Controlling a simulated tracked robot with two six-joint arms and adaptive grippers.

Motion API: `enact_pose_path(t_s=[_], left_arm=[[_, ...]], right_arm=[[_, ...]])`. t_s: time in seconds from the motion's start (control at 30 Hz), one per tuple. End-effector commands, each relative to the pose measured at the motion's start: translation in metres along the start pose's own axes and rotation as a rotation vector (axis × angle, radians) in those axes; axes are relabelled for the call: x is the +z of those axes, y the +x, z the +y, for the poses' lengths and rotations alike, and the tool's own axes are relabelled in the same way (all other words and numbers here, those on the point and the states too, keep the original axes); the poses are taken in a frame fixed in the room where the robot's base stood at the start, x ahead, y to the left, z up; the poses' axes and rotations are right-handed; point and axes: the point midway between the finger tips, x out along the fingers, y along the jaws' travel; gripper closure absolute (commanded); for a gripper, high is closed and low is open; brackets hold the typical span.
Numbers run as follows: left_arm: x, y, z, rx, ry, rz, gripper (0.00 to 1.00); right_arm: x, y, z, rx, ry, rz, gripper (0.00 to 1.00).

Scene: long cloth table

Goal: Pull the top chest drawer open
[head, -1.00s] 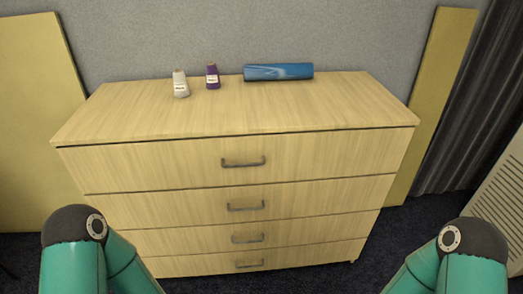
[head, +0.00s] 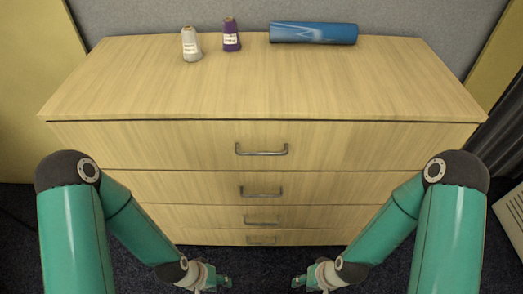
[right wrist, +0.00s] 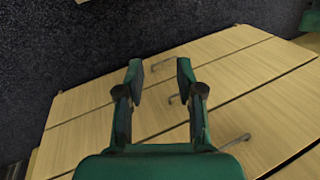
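The wooden chest (head: 365,85) fills the middle of the head view. Its top drawer (head: 150,146) is shut, with a grey bar handle (head: 261,150) at its middle. The lower drawers are also shut. My left gripper (head: 226,281) is low in front of the chest, below the handles, and small in view. My right gripper (head: 297,281) is low there too, facing it. In the right wrist view my right gripper (right wrist: 158,75) is open and empty, with drawer fronts and handles beyond its fingers. Neither gripper touches a handle.
A grey-white spool (head: 191,44), a purple spool (head: 231,35) and a blue roll (head: 313,33) stand or lie at the back of the chest top. Yellow boards flank the chest. Dark carpet shows in front.

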Motion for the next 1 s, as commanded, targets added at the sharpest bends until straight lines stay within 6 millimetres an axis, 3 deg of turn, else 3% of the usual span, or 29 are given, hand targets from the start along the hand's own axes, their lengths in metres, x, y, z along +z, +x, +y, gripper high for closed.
enact_pose_path(t_s=[0.27,0.37,0.47,0.6,0.7,0.83,1.0], left_arm=[[0.000,0.008,-0.003,0.000,0.000,0.000,0.60],[0.000,0.022,-0.008,0.000,0.000,0.000,0.60],[0.000,0.045,-0.016,0.000,0.000,0.000,0.60],[-0.001,0.085,-0.031,0.000,0.000,0.000,0.60],[-0.001,0.113,-0.041,0.000,0.000,0.000,0.60],[-0.001,0.145,-0.052,0.000,0.000,0.000,0.60],[-0.001,0.172,-0.062,0.000,0.000,0.000,0.60]], right_arm=[[-0.011,0.000,-0.002,0.002,-0.059,0.035,0.63],[-0.032,0.000,-0.014,0.009,-0.197,0.110,0.63],[-0.067,-0.009,-0.027,0.034,-0.434,0.235,0.63],[-0.117,-0.042,-0.062,0.127,-0.873,0.477,0.63],[-0.139,-0.077,-0.093,0.245,-1.199,0.666,0.63],[-0.147,-0.129,-0.130,0.450,-1.553,0.890,0.63],[-0.135,-0.184,-0.158,0.720,-1.832,1.094,0.63]])
